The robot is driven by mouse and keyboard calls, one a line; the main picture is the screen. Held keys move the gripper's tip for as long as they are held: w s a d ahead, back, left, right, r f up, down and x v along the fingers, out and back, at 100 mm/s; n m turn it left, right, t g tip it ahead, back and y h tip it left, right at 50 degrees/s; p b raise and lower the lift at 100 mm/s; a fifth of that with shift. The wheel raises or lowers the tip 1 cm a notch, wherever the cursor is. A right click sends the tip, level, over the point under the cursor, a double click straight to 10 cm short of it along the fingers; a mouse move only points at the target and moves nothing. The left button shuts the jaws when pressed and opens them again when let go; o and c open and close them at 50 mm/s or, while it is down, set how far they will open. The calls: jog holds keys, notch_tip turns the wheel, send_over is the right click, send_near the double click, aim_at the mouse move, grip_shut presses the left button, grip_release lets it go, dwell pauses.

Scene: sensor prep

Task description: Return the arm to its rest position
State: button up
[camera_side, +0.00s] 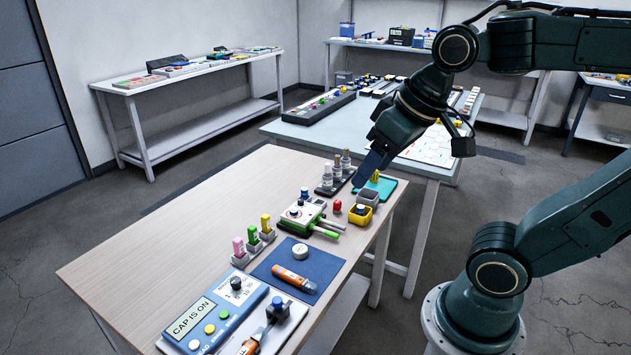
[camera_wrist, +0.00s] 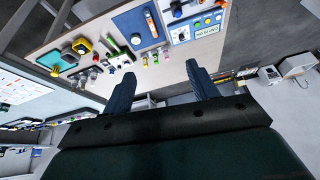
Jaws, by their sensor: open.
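My gripper (camera_side: 370,172) is in the air above the far right end of the wooden table (camera_side: 170,200) in the side view, pointing down and to the left. In the wrist view my gripper (camera_wrist: 160,88) shows two dark fingers spread wide with nothing between them. In the side view the arm reaches in from the right.
A second table (camera_side: 300,135) stands behind. The table's left part is clear.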

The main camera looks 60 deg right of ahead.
jog(key=s, duration=0.1)
jog(key=s+f, duration=0.1)
jog(key=s+n, duration=0.1)
jog(key=shift+a+f, duration=0.2)
jog(key=shift+f, duration=0.05)
